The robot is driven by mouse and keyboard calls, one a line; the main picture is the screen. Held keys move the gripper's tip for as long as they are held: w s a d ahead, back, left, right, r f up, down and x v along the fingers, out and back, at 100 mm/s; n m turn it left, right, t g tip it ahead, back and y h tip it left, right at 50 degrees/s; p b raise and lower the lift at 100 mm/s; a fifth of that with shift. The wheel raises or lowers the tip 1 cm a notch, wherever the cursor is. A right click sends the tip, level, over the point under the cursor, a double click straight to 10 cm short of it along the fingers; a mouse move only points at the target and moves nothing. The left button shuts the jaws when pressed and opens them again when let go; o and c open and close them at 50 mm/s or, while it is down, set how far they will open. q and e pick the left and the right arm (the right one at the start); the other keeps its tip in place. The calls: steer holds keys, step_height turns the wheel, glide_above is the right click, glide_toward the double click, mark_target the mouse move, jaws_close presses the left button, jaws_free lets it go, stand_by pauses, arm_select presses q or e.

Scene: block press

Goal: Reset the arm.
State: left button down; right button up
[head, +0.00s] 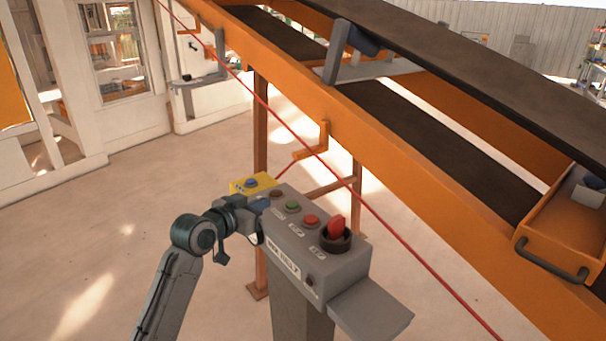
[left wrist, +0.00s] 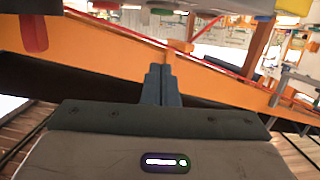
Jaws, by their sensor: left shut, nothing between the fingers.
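A grey control box (head: 315,252) stands on a grey post in the head view. On its top are a green button (head: 292,206), a red button (head: 310,220) and a large red knob (head: 336,228) in a dark collar. A yellow box with a blue button (head: 253,184) is at its far left end. My left gripper (head: 260,204) is beside the box's left end, close to the yellow box; I cannot tell whether it touches. In the left wrist view its fingers (left wrist: 160,82) are together and empty. The red knob (left wrist: 33,32) shows at upper left there. My right gripper is out of view.
An orange conveyor frame (head: 400,185) with dark belts runs behind the control box. A red cord (head: 375,210) stretches along it. A grey shelf (head: 372,310) juts from the box's front right. The floor (head: 100,225) at left is clear.

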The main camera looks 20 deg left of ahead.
arm_select(q)
steer(key=s+d+f+n+g+y, duration=0.1)
steer(key=s+f+g, duration=0.1)
steer(key=s+f, duration=0.65)
steer(key=s+d+f+g+y, duration=0.1)
steer(key=s+f+g+y, duration=0.15)
steer(key=s+f, duration=0.6)
steer(key=s+a+f+n+g+y, duration=0.1)
steer(key=s+f+g, duration=0.3)
steer(key=s, duration=0.8)
steer(key=s+a+f+n+g+y, duration=0.1)
steer(key=s+f+g+y, duration=0.15)
steer(key=s+f, duration=0.7)
steer(key=s+a+f+g, duration=0.1)
steer(key=s+f, duration=0.1)
steer(key=f, duration=1.2)
steer(key=s+a+f, duration=0.1)
steer(key=a+f, duration=0.1)
steer(key=f, duration=1.2)
steer(key=s+a+f+g, duration=0.1)
steer(key=s+f, duration=1.6)
steer(key=s, duration=0.1)
steer(key=shift+f+h, duration=0.3)
steer(key=shift+h, duration=0.1)
